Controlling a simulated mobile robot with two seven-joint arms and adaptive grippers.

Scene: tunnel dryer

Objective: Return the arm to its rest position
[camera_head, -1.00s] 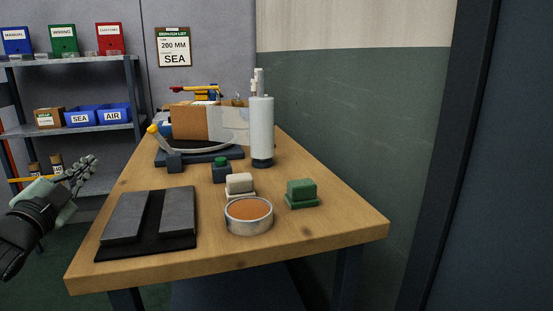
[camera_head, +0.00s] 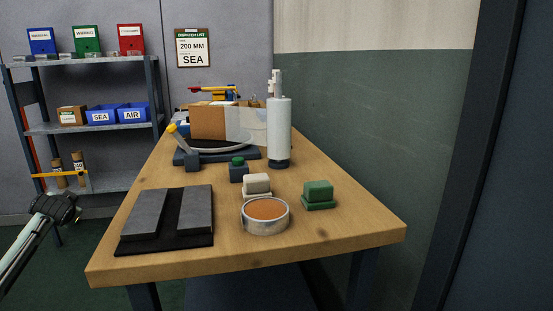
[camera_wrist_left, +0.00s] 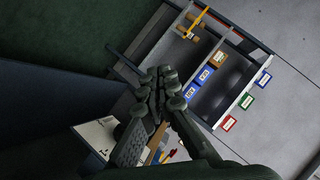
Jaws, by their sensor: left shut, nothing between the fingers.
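My left arm comes in from the lower left in the head view. Its gripper (camera_head: 66,207) is off the left side of the workbench, in the air in front of the shelf. In the left wrist view the gripper (camera_wrist_left: 158,82) has its fingers together with nothing between them. Nothing is seen touching it. My right gripper is not in view.
The wooden workbench (camera_head: 330,234) bears a black pad with two dark slabs (camera_head: 187,216), a round tin (camera_head: 265,229), a green block (camera_head: 318,192) and a white cylinder (camera_head: 279,130). A shelf (camera_head: 90,128) stands behind left. Open floor lies between them.

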